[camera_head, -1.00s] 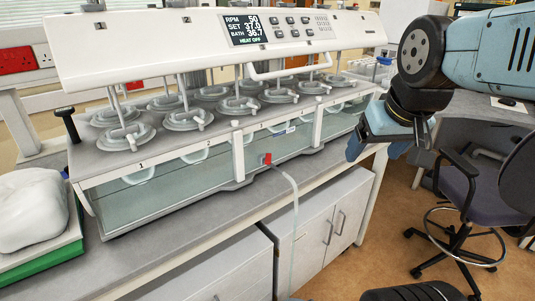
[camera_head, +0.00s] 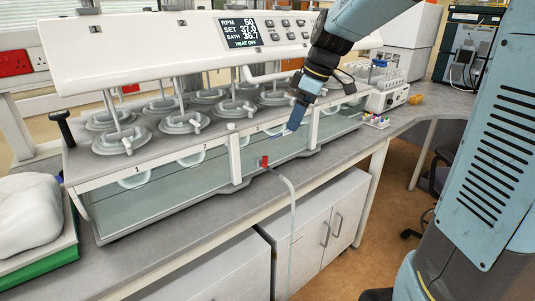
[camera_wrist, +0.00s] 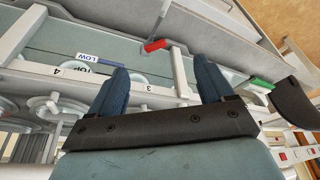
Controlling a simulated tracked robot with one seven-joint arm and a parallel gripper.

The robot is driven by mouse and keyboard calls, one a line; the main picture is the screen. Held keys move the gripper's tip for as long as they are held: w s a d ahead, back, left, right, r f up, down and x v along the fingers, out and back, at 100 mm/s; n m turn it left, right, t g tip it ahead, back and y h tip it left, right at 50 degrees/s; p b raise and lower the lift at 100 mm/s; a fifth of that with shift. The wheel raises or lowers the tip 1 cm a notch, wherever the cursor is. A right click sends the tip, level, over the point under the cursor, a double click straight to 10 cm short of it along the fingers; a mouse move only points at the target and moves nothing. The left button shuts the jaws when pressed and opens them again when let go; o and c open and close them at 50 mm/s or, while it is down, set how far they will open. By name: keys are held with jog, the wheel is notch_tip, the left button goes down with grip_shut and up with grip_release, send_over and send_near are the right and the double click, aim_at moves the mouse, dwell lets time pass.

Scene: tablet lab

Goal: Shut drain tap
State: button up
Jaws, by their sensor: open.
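The drain tap has a red lever (camera_head: 265,161) on the front of the water bath, just right of the post after position 2, with a pale hose hanging down from it. In the wrist view the red lever (camera_wrist: 156,45) shows beyond the fingertips, near the bath's lower edge. My gripper (camera_head: 297,117) hangs in front of the bath's right half, to the right of and above the lever. In the wrist view my gripper (camera_wrist: 163,80) has its two blue fingers apart with nothing between them. It does not touch the lever.
The water bath (camera_head: 150,200) holds several lidded vessels under a white control head (camera_head: 150,45). A pale hose (camera_head: 292,215) runs down past the cabinets (camera_head: 325,235). A green handle (camera_wrist: 261,83) shows in the wrist view. A white lump on a green-edged tray (camera_head: 40,260) stands at left.

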jog(key=w+a+f+n, duration=0.2)
jog(key=w, duration=0.2)
jog(key=y, duration=0.1)
send_near(265, 160)
jog(key=shift+n+g, duration=0.4)
jog(key=x, duration=0.7)
jog(key=shift+w+a+f, duration=0.1)
jog(key=shift+w+f, duration=0.2)
jog(key=shift+w, duration=0.05)
jog(key=shift+c, duration=0.2)
jog(key=c, duration=1)
